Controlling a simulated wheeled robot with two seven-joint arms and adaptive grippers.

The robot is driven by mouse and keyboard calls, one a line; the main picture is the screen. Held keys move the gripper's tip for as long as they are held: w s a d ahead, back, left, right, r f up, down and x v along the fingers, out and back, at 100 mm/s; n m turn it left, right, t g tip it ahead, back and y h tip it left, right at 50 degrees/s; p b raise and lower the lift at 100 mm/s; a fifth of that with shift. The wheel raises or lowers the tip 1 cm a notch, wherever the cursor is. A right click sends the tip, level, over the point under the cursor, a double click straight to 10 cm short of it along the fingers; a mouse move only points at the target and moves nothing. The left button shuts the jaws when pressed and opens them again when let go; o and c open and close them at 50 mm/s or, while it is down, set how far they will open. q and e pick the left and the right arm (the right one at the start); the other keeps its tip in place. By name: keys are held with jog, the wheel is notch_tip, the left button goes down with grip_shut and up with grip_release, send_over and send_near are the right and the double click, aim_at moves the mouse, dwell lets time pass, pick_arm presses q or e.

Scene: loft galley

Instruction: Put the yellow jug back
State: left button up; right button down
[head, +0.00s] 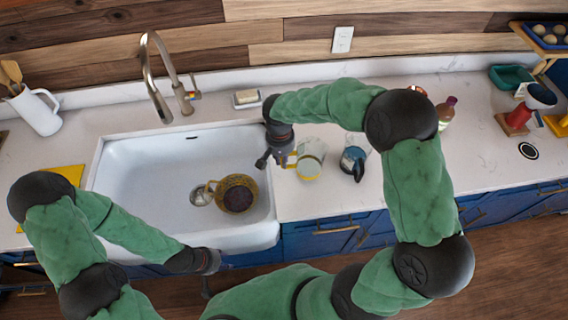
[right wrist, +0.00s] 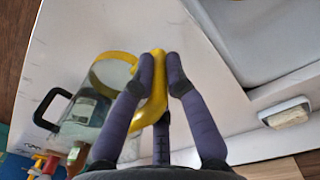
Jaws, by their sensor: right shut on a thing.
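The yellow jug (head: 309,165) is a clear vessel with a yellow handle and yellow rim, upright at the counter just right of the sink. Whether its base touches the counter I cannot tell. My right gripper (head: 283,160) is at the jug's left side, shut on its handle. In the right wrist view the yellow handle (right wrist: 157,92) lies between the fingers of the gripper (right wrist: 160,66), and the yellow rim (right wrist: 92,74) shows to the left. My left gripper (head: 207,286) hangs in front of the sink's front edge, apart from the jug; its fingers are too small to read.
A jug with a dark handle (head: 354,160) stands close right of the yellow jug. The white sink (head: 150,170) holds a patterned yellow-brown pot (head: 237,193). A soap dish (head: 247,98) and tap (head: 160,80) are behind. The counter (head: 465,165) farther right has free room.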

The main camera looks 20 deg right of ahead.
jog(key=shift+w+d+f, duration=0.2)
jog(key=shift+d+f, duration=0.05)
jog(key=shift+f, duration=0.1)
jog(key=shift+w+d+f, duration=0.1)
jog(key=shift+f, duration=0.85)
jog(key=shift+w+d+f, duration=0.1)
jog(key=shift+f, duration=0.8)
jog(key=shift+f, duration=0.1)
jog(key=c, duration=1.3)
grip_release()
jog(key=shift+o, duration=0.2)
notch_tip(320, 180, up, 12)
jog(key=shift+a, duration=0.25)
jog(key=shift+w, duration=0.1)
